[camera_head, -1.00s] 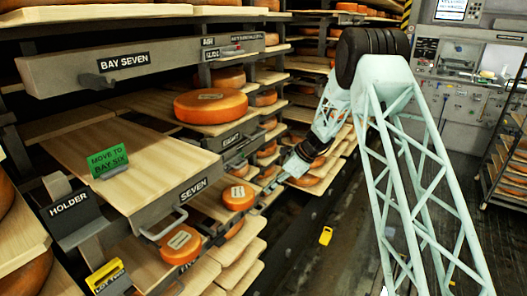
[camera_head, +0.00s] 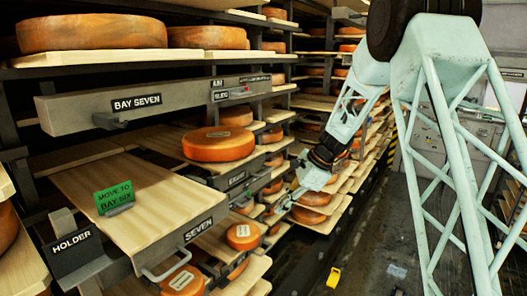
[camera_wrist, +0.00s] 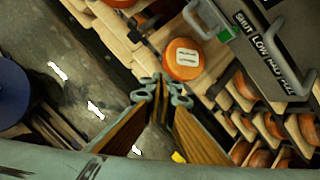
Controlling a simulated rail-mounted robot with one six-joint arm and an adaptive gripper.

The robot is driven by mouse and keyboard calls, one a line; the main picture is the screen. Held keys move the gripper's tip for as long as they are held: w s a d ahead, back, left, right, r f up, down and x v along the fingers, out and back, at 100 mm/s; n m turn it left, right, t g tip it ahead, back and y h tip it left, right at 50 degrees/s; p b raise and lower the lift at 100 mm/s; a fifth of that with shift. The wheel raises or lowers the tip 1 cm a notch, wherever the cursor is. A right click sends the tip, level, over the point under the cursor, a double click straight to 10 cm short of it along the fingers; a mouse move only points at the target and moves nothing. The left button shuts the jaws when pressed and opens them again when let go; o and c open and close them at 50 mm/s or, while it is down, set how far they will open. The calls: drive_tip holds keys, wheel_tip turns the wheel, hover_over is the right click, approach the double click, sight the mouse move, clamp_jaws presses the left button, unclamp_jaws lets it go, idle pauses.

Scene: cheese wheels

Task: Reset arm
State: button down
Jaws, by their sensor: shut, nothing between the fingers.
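My gripper (camera_head: 284,206) is at the end of my pale green lattice arm, in front of the shelf rack at the middle of the head view. Its fingers are shut with nothing between them. In the wrist view, my gripper (camera_wrist: 160,88) points toward a small labelled orange cheese wheel (camera_wrist: 183,58), which appears beyond the fingertips and apart from them.
Racks of cheese wheels fill the left. A pulled-out board (camera_head: 135,200) bears a green "MOVE TO BAY SIX" sign (camera_head: 114,197) and a large cheese wheel (camera_head: 218,144) sits behind it. A holder (camera_head: 73,245) stands at front left.

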drive_tip(key=s+d+r+n+h, duration=0.1)
drive_tip(key=s+d+r+n, duration=0.25)
drive_tip(key=s+r, duration=0.85)
drive_tip(key=s+d+r+n+h, duration=0.15)
drive_tip(key=s+r+n, duration=0.35)
drive_tip(key=s+r, duration=0.75)
drive_tip(key=s+d+n+h, duration=0.1)
drive_tip(key=s+d+n, duration=0.1)
drive_tip(key=s, duration=0.9)
drive_tip(key=s+d+f+n+t+h, duration=0.1)
drive_tip(key=s+d+n, duration=0.2)
drive_tip(key=s, duration=0.9)
drive_tip(key=s+d+f+n+t+h, duration=0.1)
drive_tip(key=s+d+n, duration=0.2)
drive_tip(key=s, duration=0.9)
drive_tip(key=shift+d+f, duration=0.15)
drive_tip(key=shift+d, duration=0.5)
